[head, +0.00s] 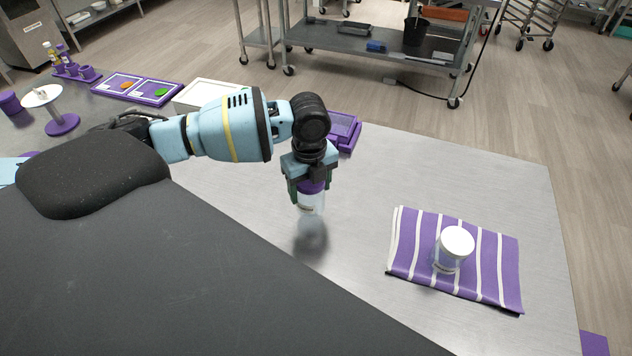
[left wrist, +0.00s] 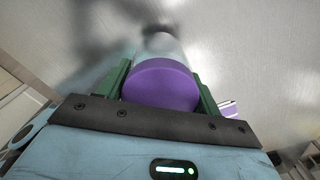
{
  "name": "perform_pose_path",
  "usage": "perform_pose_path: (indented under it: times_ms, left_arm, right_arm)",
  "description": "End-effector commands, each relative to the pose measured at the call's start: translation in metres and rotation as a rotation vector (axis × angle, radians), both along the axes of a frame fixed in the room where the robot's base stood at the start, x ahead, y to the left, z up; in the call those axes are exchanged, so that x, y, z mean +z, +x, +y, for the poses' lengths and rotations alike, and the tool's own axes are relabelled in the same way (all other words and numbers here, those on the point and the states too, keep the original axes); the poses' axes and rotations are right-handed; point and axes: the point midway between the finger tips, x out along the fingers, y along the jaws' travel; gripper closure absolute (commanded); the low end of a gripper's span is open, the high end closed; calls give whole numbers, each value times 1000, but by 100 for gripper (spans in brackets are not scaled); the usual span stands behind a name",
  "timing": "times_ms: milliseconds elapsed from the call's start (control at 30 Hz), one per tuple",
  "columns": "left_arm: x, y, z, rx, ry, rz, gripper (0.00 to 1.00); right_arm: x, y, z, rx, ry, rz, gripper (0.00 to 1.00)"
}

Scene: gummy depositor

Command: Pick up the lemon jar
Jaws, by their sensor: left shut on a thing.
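My left gripper (head: 311,190) is shut on a clear jar (head: 311,203) with a purple lid. The jar hangs upright, seemingly a little above the metal table, with a dark shadow or reflection below it. In the left wrist view the purple lid (left wrist: 160,84) sits between the green fingers, with the clear body beyond it. A second clear jar (head: 446,262) with a white lid stands on a purple striped cloth (head: 482,273) at the right. I cannot read a lemon marking on either jar. My right gripper is not in view.
A purple tray (head: 347,134) lies behind my left gripper. A white box (head: 203,93), a purple tray with coloured pieces (head: 140,88) and a round white-topped stand (head: 62,122) are at the left. The metal table (head: 480,175) is bare between gripper and cloth.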

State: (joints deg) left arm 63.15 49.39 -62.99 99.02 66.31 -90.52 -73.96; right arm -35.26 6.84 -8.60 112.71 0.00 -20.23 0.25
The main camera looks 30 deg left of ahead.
Motion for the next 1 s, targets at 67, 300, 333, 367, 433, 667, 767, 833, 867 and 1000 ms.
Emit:
perform_pose_path:
  times_ms: [67,300,333,367,433,667,767,833,867,1000]
  left_arm:
    - [5,-20,-1,-3,0,-6,58]
    - [10,-75,-5,-1,1,-5,58]
    - [10,-81,-6,-2,0,-4,58]
    - [10,-86,-6,-1,1,-4,58]
    - [11,-98,-7,-1,0,-4,58]
    - [13,-122,-9,1,1,-3,58]
    - [14,-126,-9,1,-1,-3,58]
    - [14,-127,-10,1,-1,-3,58]
    - [14,-127,-10,2,-1,-3,58]
    - [14,-127,-10,2,-1,-3,58]
  right_arm:
    - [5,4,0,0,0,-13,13]
    - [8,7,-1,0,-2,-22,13]
    - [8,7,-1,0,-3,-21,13]
    - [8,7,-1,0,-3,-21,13]
    - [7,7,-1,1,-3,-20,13]
    - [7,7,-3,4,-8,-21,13]
    - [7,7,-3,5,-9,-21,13]
    - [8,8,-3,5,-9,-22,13]
    - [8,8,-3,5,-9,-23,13]
    - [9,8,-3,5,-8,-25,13]
